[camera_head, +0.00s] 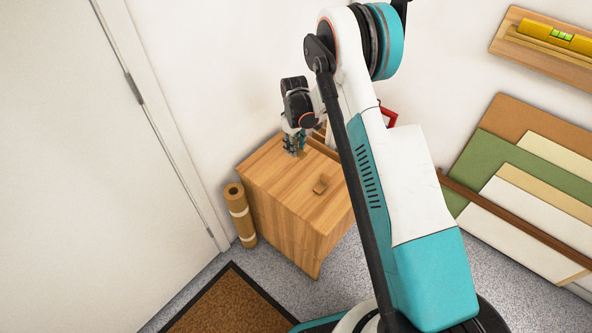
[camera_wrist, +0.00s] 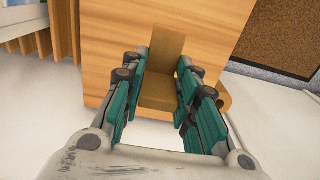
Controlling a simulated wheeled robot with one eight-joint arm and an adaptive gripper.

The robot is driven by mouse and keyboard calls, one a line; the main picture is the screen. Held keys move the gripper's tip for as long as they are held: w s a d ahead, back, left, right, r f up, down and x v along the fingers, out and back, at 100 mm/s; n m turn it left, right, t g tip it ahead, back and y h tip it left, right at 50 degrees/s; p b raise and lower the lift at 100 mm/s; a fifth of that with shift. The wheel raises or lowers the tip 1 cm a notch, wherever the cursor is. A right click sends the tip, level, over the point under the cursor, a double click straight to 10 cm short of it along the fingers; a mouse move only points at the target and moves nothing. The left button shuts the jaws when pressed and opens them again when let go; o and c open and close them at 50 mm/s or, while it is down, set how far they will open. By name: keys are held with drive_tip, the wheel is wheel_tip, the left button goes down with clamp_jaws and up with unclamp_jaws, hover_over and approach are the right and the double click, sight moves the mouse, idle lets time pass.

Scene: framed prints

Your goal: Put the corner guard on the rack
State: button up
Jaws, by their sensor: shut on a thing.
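The corner guard (camera_wrist: 158,92) is a brown, card-like angled piece between my fingers in the wrist view, one flap reaching up past the fingertips. My gripper (camera_wrist: 161,75) is shut on it. In the head view my gripper (camera_head: 293,142) is low over the back left of the wooden cabinet top; the held guard is too small to make out there. The rack (camera_wrist: 62,32) shows as wooden slats at the upper left of the wrist view. In the head view it is mostly hidden behind my arm.
A brown mat (camera_head: 228,303) lies in front. Boards (camera_head: 530,180) lean at right, below a shelf with a yellow level (camera_head: 555,36).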

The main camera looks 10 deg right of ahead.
sight(295, 171)
wheel_tip(295, 171, down, 12)
drive_tip(key=b, duration=0.3)
drive_tip(key=shift+r+b, duration=0.2)
drive_tip(key=shift+b, duration=0.1)
drive_tip(key=shift+f, duration=0.1)
drive_tip(key=o, duration=0.9)
drive_tip(key=shift+o, duration=0.2)
